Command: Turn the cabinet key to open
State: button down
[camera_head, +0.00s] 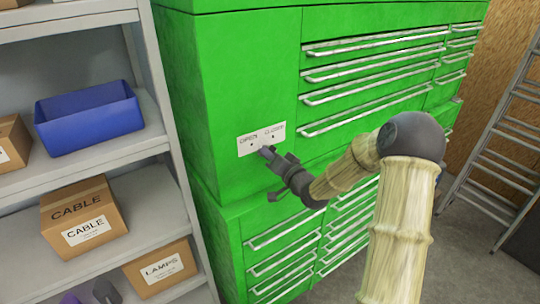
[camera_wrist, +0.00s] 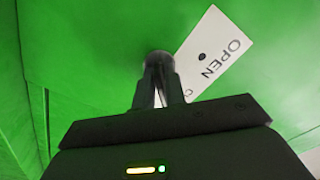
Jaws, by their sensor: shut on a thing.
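The green cabinet (camera_head: 245,90) carries a white label plate (camera_head: 247,145) marked OPEN on its left and CLOSED on its right. A dark dot shows near each word. My gripper (camera_head: 268,153) reaches the lower edge of this plate, between the two words. In the wrist view my gripper (camera_wrist: 160,95) is shut on the key (camera_wrist: 158,59), whose dark rounded end shows just beyond the fingertips, against the green face. The fingers hide most of the key, so its turn angle is hard to tell. The plate (camera_wrist: 217,52) appears tilted there, with OPEN readable and the other word mostly covered.
Grey shelves (camera_head: 112,27) stand close on the left, with a blue bin (camera_head: 88,117) and cardboard boxes marked CABLE (camera_head: 83,215) and LAMPS (camera_head: 160,267). Drawers with silver handles (camera_head: 375,55) fill the cabinet's right side. A ladder (camera_head: 507,140) leans at the far right.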

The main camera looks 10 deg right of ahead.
jog(key=shift+f+n+b, duration=0.1)
jog(key=shift+n+b, duration=0.2)
jog(key=shift+b, duration=0.3)
jog(key=n+b, duration=0.4)
jog(key=b, duration=0.2)
jog(key=shift+a+f, duration=0.1)
jog(key=shift+f, duration=0.05)
jog(key=n+b, duration=0.5)
jog(key=b, duration=0.2)
jog(key=shift+s+a+b, duration=0.1)
jog(key=shift+b, duration=0.3)
jog(key=n+b, duration=0.4)
jog(key=b, duration=0.1)
jog(key=shift+a+n, duration=0.1)
jog(key=shift+n, duration=0.3)
jog(key=n+b, duration=0.3)
jog(key=shift+r, duration=0.25)
jog(key=shift+n+b, duration=0.3)
jog(key=shift+n, duration=0.1)
jog(key=c, duration=1.6)
grip_release()
jog(key=shift+o, duration=0.2)
